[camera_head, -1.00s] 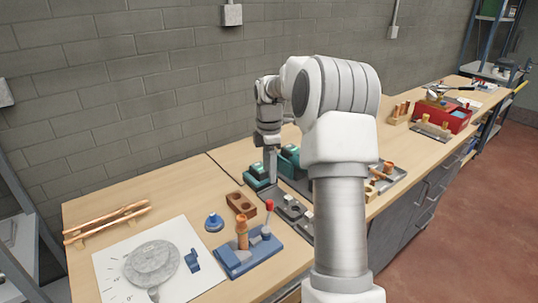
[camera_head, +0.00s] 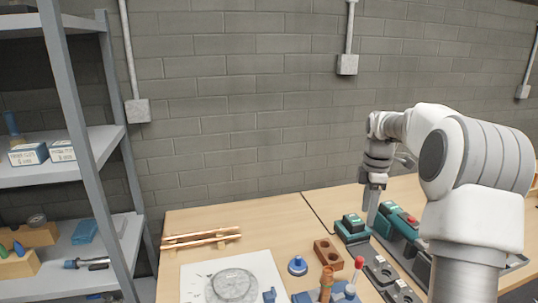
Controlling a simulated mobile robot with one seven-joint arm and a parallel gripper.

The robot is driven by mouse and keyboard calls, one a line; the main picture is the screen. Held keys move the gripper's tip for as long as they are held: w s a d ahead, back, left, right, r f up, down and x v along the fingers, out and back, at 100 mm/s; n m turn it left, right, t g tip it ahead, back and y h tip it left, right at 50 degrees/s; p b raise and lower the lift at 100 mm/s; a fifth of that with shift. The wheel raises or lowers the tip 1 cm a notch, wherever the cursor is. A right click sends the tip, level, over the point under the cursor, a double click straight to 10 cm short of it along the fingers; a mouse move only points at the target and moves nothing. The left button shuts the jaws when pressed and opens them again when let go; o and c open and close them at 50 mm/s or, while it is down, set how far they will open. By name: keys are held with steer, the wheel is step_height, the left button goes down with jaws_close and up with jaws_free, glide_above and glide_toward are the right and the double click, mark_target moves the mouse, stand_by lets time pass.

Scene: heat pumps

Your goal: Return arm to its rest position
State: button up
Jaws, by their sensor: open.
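My arm stands at the right of the head view, bent over the workbench (camera_head: 200,222). My gripper (camera_head: 371,218) points down over the bench, close to a teal and black device (camera_head: 352,229). A second, larger teal device with a red button (camera_head: 398,226) is just to its right. The fingertips are small and partly hidden among these devices. Nothing is visibly held, and I cannot tell whether the gripper touches a device.
A brown block with holes (camera_head: 327,251), a blue round part (camera_head: 297,265) and a red-knobbed blue fixture (camera_head: 347,293) lie left of my gripper. Copper pipes (camera_head: 202,237) lie at the bench's back left. A metal shelf (camera_head: 90,150) stands at far left. The wall is behind.

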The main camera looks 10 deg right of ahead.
steer(key=s+a+r+m+t+h, duration=0.1)
steer(key=s+a+r+m+t, duration=0.1)
steer(key=s+a+r+m, duration=0.45)
steer(key=s+a+r+m+t, duration=0.1)
steer(key=s+a+r, duration=0.35)
steer(key=a, duration=0.55)
steer(key=s+a+f+m+t, duration=0.1)
steer(key=s+m, duration=0.3)
steer(key=s, duration=0.5)
steer(key=s+a+f+m+t+y, duration=0.1)
steer(key=s+a+f+m, duration=0.1)
steer(key=s, duration=0.7)
steer(key=shift+a+f+m+t, duration=0.15)
steer(key=shift+f+m+t, duration=0.15)
steer(key=shift+f+m, duration=0.6)
